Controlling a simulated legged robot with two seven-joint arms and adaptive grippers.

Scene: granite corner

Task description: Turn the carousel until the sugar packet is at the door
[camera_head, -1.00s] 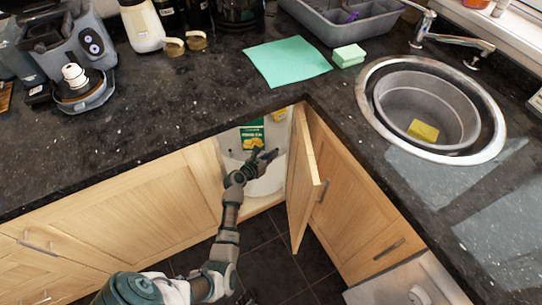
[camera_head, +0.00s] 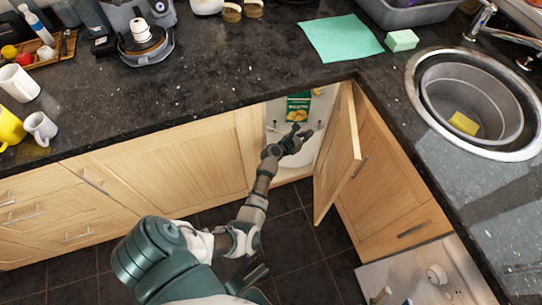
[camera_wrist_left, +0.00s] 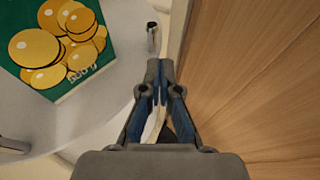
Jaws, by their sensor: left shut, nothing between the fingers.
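The corner cupboard holds a pale round carousel (camera_head: 300,159), whose tray shows in the left wrist view (camera_wrist_left: 95,122). A green packet with yellow round shapes (camera_head: 298,105) stands on it, also at the upper left of the left wrist view (camera_wrist_left: 70,45). I cannot tell whether it is the sugar packet. My left gripper (camera_head: 304,132) reaches into the opening, in front of that packet in the head view. In the left wrist view its fingers (camera_wrist_left: 160,72) are shut and empty, close to a small upright peg (camera_wrist_left: 152,38). My right gripper is not in view.
The cupboard door (camera_head: 338,150) stands open to the right of my left arm; its wood fills the right of the left wrist view (camera_wrist_left: 255,75). The granite worktop edge (camera_head: 215,119) runs above the opening. A sink (camera_head: 475,100) is at the right. Dark floor tiles (camera_head: 300,235) are clear below.

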